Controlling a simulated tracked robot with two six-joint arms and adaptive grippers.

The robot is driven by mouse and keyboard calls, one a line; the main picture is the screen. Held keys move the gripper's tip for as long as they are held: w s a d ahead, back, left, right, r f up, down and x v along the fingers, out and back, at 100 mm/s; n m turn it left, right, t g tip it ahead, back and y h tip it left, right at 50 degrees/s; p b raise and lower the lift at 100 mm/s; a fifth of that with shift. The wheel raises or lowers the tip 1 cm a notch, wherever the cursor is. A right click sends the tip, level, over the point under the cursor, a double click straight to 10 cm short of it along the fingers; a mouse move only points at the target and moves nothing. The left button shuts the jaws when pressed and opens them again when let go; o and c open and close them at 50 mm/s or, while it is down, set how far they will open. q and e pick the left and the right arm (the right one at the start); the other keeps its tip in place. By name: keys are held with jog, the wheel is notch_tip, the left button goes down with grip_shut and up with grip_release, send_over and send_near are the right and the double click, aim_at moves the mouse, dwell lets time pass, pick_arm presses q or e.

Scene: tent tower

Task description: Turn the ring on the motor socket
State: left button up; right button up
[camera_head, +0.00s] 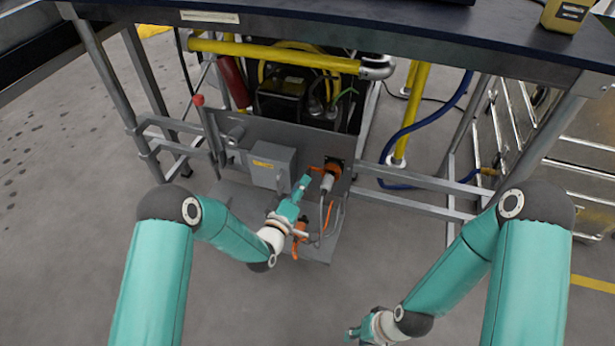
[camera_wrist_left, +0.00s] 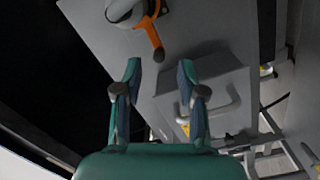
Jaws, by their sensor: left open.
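The motor socket (camera_head: 333,166) is orange and sits on a grey panel under the table, with a pale plug (camera_head: 327,183) and a cable at it. In the left wrist view, a white round part with an orange ring (camera_wrist_left: 149,14) and an orange lever (camera_wrist_left: 156,40) shows at the top. My left gripper (camera_head: 303,183) is just left of the socket in the head view. In the left wrist view (camera_wrist_left: 159,72), its fingers are apart with nothing between them, and the orange lever lies beyond them. My right gripper (camera_head: 354,332) is low at the bottom edge, its jaws unclear.
A grey box (camera_head: 271,166) is fixed to the panel left of the socket. An orange part (camera_head: 299,240) and cables hang below. Yellow pipes (camera_head: 275,52), a blue hose (camera_head: 435,122) and grey frame bars surround the panel. The floor before it is free.

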aim_at(307, 172)
pick_arm(q)
jog(key=x, duration=0.5)
jog(key=shift+b, duration=0.35)
jog(key=shift+s+f, duration=0.1)
grip_shut()
